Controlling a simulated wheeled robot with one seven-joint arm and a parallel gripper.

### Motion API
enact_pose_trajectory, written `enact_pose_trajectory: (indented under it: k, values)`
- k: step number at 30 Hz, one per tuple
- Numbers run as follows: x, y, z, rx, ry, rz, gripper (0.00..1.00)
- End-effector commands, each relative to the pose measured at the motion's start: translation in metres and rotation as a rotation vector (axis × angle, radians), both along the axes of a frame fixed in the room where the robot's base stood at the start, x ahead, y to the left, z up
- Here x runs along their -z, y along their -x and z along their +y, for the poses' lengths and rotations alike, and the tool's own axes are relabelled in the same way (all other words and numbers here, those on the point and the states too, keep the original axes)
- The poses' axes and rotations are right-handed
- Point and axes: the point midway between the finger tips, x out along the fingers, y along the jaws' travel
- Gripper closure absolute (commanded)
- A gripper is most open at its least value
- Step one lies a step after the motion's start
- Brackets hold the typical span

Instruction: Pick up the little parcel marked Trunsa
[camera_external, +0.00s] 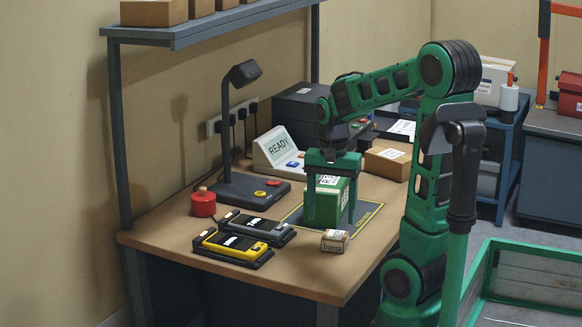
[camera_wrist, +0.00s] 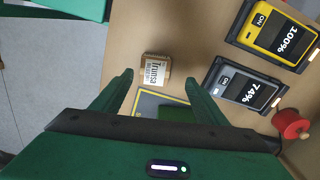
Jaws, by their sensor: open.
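The little Trunsa parcel (camera_external: 335,241) is a small brown box with a white label, standing on the table near its front edge. It also shows in the wrist view (camera_wrist: 156,69), beyond my fingertips and between their lines. My gripper (camera_external: 331,185) points down with its fingers apart, over and beside a green parcel (camera_external: 324,207) on the marked mat (camera_external: 367,215). In the wrist view my gripper (camera_wrist: 158,80) is open, and nothing is seen held against the fingertips. The green parcel is mostly hidden there.
A yellow device (camera_external: 236,243) and a grey device (camera_external: 262,228) sit in docks left of the little parcel. A brown box (camera_external: 388,163) lies beyond the mat. A green-rimmed crate (camera_external: 540,247) stands at right.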

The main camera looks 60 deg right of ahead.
Motion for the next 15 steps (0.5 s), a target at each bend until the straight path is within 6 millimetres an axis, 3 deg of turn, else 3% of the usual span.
enact_pose_trajectory:
  k: [8, 15]
  values:
    - [0.021, 0.002, -0.001, 0.0, -0.001, 0.001, 0.33]
    - [0.052, 0.008, -0.008, 0.0, -0.002, 0.003, 0.33]
